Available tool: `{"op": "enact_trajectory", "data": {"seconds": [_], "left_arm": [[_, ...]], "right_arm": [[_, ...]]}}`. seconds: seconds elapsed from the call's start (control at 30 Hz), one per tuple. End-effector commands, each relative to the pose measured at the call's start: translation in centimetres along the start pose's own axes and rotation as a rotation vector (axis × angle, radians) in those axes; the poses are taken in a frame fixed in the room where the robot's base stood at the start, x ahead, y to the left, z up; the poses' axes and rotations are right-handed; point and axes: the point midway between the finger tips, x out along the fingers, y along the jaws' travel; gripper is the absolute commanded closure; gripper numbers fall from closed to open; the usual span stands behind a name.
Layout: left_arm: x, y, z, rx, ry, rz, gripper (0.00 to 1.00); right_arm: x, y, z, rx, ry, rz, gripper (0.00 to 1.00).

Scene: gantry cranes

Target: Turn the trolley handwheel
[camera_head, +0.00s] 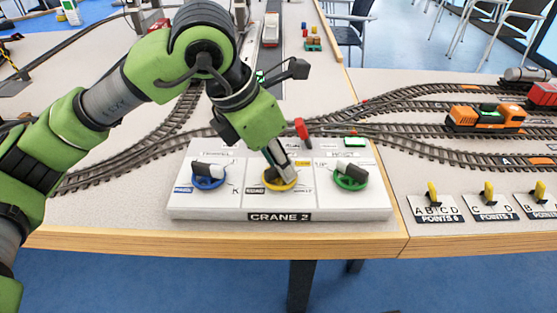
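The white control panel (235,212) marked CRANE 2 lies near the front edge of the table. It carries a blue handwheel (209,184) on the left, a yellow handwheel (280,185) in the middle and a green handwheel (351,183) on the right. The label above the green one seems to read HOIST; the middle label is hidden by my arm. My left gripper (280,172) points down at the yellow handwheel, its tips at or just over the wheel's middle. It hides the wheel's far part. Contact and finger gap are unclear. My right gripper is not in view.
Model railway tracks (435,152) run behind and right of the panel. An orange locomotive (484,117) stands on them. A red lever-like piece (302,131) rises behind the panel. Points boards with yellow levers (433,193) lie at the right, near the table edge.

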Motion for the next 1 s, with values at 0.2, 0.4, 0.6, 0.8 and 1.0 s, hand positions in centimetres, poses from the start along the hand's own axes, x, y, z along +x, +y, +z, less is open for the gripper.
{"op": "enact_trajectory", "data": {"seconds": [0.2, 0.4, 0.6, 0.8, 1.0], "left_arm": [[-0.02, 0.0, 0.0, 0.0, 0.0, 0.0, 1.0], [-0.02, 0.01, -0.02, 0.005, 0.0, -0.003, 1.0], [0.02, 0.06, -0.04, 0.054, 0.0, -0.024, 1.0], [0.02, 0.11, -0.01, 0.171, -0.001, -0.073, 1.0], [-0.06, 0.14, 0.05, 0.333, -0.001, -0.141, 1.0]], "right_arm": [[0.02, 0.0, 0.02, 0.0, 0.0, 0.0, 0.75], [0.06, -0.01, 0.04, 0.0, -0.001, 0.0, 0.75], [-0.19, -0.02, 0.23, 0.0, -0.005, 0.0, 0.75], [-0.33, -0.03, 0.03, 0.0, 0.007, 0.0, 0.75], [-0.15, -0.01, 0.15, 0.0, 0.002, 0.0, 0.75]]}}
